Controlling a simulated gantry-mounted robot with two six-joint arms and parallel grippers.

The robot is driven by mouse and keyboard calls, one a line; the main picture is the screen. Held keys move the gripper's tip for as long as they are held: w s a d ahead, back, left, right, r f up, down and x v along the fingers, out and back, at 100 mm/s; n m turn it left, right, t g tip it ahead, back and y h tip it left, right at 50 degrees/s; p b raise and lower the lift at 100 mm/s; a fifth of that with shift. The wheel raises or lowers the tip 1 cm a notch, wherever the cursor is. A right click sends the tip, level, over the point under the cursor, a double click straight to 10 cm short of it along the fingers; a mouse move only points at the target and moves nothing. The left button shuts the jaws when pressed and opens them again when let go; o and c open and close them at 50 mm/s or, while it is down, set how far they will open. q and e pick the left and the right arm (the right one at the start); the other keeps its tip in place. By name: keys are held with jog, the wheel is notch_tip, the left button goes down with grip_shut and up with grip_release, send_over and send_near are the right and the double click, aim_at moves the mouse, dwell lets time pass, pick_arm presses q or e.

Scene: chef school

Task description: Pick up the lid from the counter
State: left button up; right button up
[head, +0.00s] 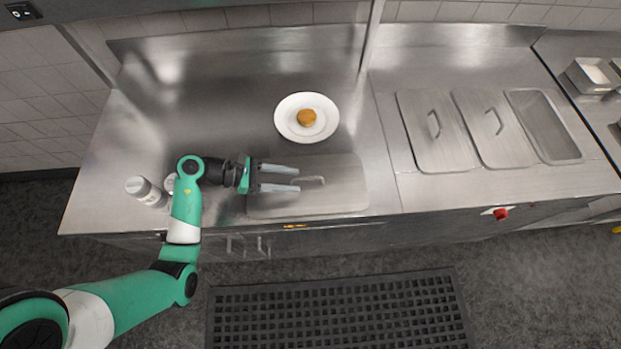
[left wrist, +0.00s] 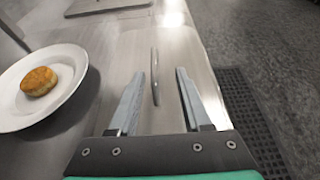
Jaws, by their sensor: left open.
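The metal lid (head: 345,195) lies flat on the steel counter, near its front edge, with a thin raised handle (head: 313,180) on top. My left gripper (head: 298,179) is over the left part of the lid, pointing right, with its fingers open and empty. Its fingertips are just short of the handle in the head view. In the left wrist view, the handle (left wrist: 154,76) shows end-on between the two open fingers (left wrist: 160,80), with space on both sides. Whether the fingers touch the lid I cannot tell. My right gripper is not in view.
A white plate (head: 290,128) with a round browned food piece (head: 307,117) stands just behind the lid. A white-capped shaker (head: 148,193) is at the left, near my arm. Two lidded wells (head: 437,135) and an open metal well (head: 543,125) are at the right.

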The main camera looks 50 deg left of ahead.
aim_at(317, 178)
pick_arm(q)
jog(key=x, duration=0.2)
jog(key=shift+w+d, duration=0.2)
jog(key=shift+w, duration=0.1)
jog(key=x, duration=0.2)
jog(key=b+x, duration=0.1)
jog(key=x, duration=0.1)
jog(key=shift+w+a+r, duration=0.1)
jog(key=shift+w, duration=0.3)
jog(key=shift+w+d, duration=0.3)
jog(key=shift+w, duration=0.05)
jog(key=shift+c, duration=0.3)
grip_shut()
